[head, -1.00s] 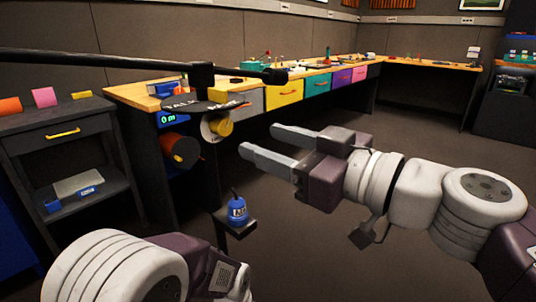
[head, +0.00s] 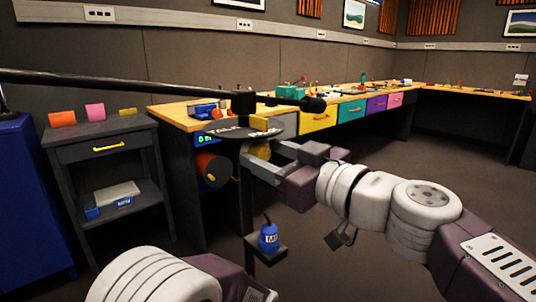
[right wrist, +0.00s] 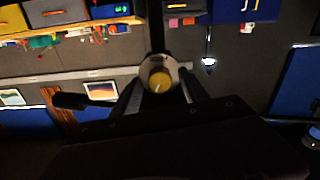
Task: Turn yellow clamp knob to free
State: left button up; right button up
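The yellow clamp knob (head: 259,150) is on a pale round collar under the black round plate marked TALK (head: 222,129). In the right wrist view the knob (right wrist: 161,80) faces the camera, between the two finger tips. My right gripper (head: 264,157) is open, with one finger on each side of the knob. I cannot tell whether either finger touches it. The fingers partly cover the knob and collar in the head view. My left arm shows at the bottom, but its gripper is out of view.
A black boom (head: 150,85) crosses above the plate. A blue weight (head: 268,238) sits on a small black stand below my right gripper. An orange-faced cylinder (head: 212,168) is left of the knob. A workbench (head: 178,111) stands behind, a dark side table (head: 100,135) at left.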

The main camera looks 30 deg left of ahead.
grip_shut()
